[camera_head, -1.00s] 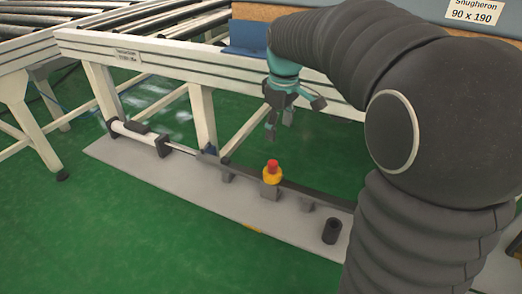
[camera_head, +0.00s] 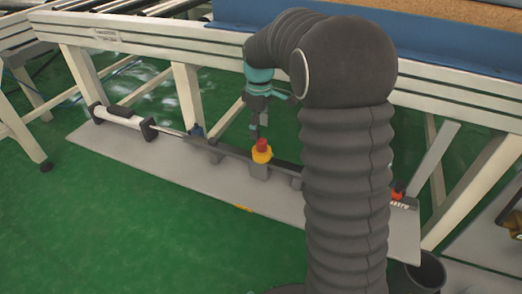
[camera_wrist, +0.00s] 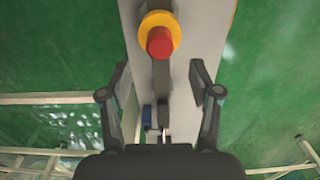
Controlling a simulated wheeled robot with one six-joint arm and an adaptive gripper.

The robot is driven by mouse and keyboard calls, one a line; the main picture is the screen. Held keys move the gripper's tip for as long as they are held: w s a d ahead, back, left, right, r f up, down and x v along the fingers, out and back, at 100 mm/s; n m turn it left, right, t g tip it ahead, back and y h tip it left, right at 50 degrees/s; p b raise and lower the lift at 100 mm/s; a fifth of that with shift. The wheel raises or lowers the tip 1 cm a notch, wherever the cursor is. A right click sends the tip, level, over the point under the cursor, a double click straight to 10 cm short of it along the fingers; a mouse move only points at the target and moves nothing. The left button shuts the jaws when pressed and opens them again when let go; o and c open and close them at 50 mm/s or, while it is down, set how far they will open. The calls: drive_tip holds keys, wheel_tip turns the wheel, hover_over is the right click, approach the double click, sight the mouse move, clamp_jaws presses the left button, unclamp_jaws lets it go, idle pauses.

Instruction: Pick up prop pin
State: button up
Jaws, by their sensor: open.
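A red-topped piece with a yellow collar (camera_head: 262,151), which looks like the prop pin, stands upright on a grey block on the floor plate. My gripper (camera_head: 259,126) is above it, fingers pointing down, and looks empty. In the wrist view the red and yellow piece (camera_wrist: 160,37) sits at top centre, beyond the spread fingertips of my gripper (camera_wrist: 160,70). In the head view I cannot tell how far the fingers are from it.
A long grey plate (camera_head: 170,172) carries a white cylinder with a rod (camera_head: 118,117) at its left. A cream conveyor frame (camera_head: 150,45) runs behind. Another red part (camera_head: 397,189) is right of my arm. A dark bin (camera_head: 427,272) stands at lower right. Green floor lies clear in front.

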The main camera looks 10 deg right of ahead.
sight(262, 139)
drive_tip(key=shift+s+d+f+b, duration=0.15)
drive_tip(key=shift+f+b, duration=0.2)
drive_tip(key=shift+f, duration=1.1)
drive_tip(key=shift+d+f+b, duration=0.15)
drive_tip(key=shift+f+b, duration=0.15)
drive_tip(key=shift+f, duration=1.1)
clamp_jaws()
